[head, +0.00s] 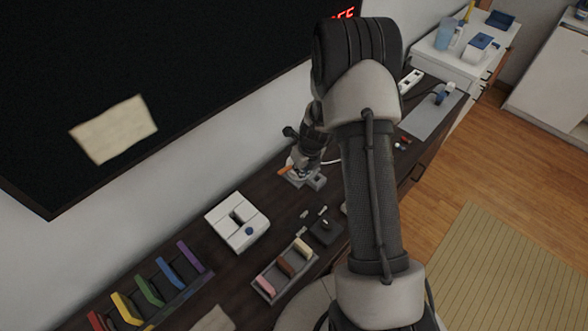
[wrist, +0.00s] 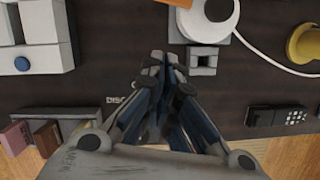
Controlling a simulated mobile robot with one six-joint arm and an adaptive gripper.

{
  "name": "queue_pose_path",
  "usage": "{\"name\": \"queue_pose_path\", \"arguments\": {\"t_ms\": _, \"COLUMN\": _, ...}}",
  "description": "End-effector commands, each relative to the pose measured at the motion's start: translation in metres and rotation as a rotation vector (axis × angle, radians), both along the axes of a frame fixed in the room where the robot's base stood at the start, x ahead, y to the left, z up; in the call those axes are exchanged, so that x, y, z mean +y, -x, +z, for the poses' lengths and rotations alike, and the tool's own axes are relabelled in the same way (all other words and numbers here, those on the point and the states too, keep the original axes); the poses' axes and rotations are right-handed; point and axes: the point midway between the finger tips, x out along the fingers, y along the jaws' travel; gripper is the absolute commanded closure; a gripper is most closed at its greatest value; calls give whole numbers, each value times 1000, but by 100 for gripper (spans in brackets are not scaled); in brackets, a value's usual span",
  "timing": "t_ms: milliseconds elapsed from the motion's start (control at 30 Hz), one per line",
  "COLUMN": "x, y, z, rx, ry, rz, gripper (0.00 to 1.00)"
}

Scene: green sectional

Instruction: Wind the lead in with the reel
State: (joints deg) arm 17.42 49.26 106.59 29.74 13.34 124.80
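The white lead (wrist: 262,52) curves from the reel's right side across the dark top. In the head view the reel's grey base (head: 316,184) and orange part (head: 284,170) show just below my gripper (head: 306,164), which hides much of it. In the wrist view my gripper (wrist: 163,62) has its fingertips together, with nothing seen between them, left of and below the reel.
A white block-like unit (head: 224,217) with a blue knob stands to the left. A tray (head: 263,292) of coloured blocks and a dark box (head: 325,232) lie nearer. A yellow round object (wrist: 306,44) is right of the lead. The wall screen (head: 200,60) rises behind.

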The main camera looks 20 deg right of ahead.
Motion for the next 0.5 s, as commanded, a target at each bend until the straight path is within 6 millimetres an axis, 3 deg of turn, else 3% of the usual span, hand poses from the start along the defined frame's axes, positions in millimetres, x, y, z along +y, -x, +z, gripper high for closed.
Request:
{"name": "queue_pose_path", "arguments": {"t_ms": 167, "x": 1, "y": 0, "z": -16, "rx": 1, "ry": 6, "rz": 4, "gripper": 100}}
{"name": "queue_pose_path", "arguments": {"t_ms": 500, "x": 3, "y": -16, "z": -86, "rx": 2, "ry": 5, "rz": 2, "gripper": 100}}
